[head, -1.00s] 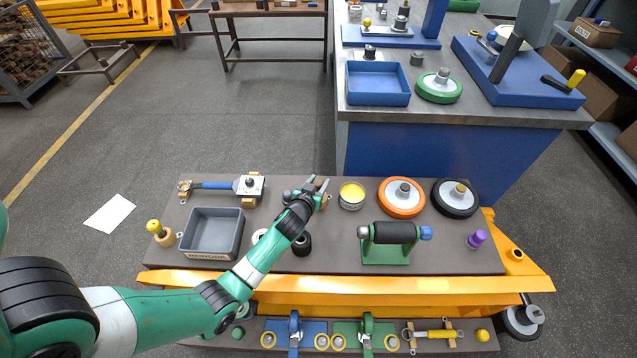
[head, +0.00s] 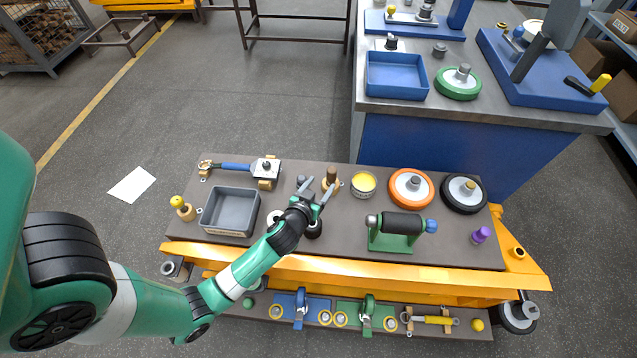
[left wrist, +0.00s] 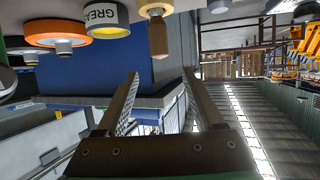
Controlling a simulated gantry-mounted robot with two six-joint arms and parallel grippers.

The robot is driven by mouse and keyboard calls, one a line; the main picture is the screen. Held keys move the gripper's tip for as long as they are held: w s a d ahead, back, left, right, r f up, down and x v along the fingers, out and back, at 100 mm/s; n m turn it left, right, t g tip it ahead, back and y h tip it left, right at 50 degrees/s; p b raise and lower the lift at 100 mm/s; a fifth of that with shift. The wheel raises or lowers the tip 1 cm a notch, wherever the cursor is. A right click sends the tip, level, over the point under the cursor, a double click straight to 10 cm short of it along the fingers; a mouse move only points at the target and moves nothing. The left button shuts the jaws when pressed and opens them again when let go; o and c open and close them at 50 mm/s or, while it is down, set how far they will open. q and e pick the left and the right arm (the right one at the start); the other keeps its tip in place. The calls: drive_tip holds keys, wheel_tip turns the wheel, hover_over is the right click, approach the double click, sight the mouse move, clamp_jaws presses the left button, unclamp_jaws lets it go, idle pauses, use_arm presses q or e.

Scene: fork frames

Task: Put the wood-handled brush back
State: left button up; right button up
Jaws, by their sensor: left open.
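A brown wooden handle (head: 331,175), which I take for the brush's, stands upright in a tan ring-shaped holder (head: 326,186) on the dark bench top, left of the yellow-topped grease tin. The handle (left wrist: 158,38) and its tan holder (left wrist: 155,9) also show in the left wrist view, where the scene is upside down. Any bristles are hidden. My left gripper (head: 319,187) is open and empty, just in front of the handle. In the left wrist view its fingers (left wrist: 160,88) are spread, with the handle beyond them and not between them. My right gripper is not in view.
The grease tin (head: 363,184) stands close right of the handle, then an orange wheel (head: 396,196) and a black wheel (head: 450,200). A grey bin (head: 207,220) is on the left. A black roller on a green stand (head: 390,240) is in front right. Dark rings lie under my gripper.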

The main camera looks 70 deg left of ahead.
use_arm(q)
drive_tip(key=shift+s+d+r, duration=0.2)
drive_tip(key=shift+s+d, duration=0.2)
drive_tip(key=shift+s, duration=0.05)
drive_tip(key=w+d+r+m+t+h, duration=0.1)
drive_tip(key=w+d+r+t, duration=0.3)
drive_tip(key=r, duration=0.6)
drive_tip(key=w+d+r+t, duration=0.2)
drive_tip(key=w+r, duration=0.4)
drive_tip(key=r, duration=0.4)
drive_tip(key=w+d+r+m+t+h, duration=0.15)
drive_tip(key=w+r, duration=0.35)
drive_tip(key=r, duration=0.6)
drive_tip(key=s+d+r+m+t+h, duration=0.2)
drive_tip(key=d+r, duration=0.3)
drive_tip(key=r, duration=0.5)
drive_tip(key=s+d+r+m+t+h, duration=0.3)
drive_tip(key=s+d+r+t+h, duration=0.1)
drive_tip(key=r, duration=0.6)
drive_tip(key=s+d+r+m+t+h, duration=0.2)
drive_tip(key=s+d+r+t+h, duration=0.1)
drive_tip(key=d+r, duration=0.5)
wheel_tip(320, 180, up, 3)
drive_tip(key=shift+s+d+r+t, duration=0.15)
drive_tip(key=shift+s+t, duration=0.5)
drive_tip(key=shift+s, duration=0.55)
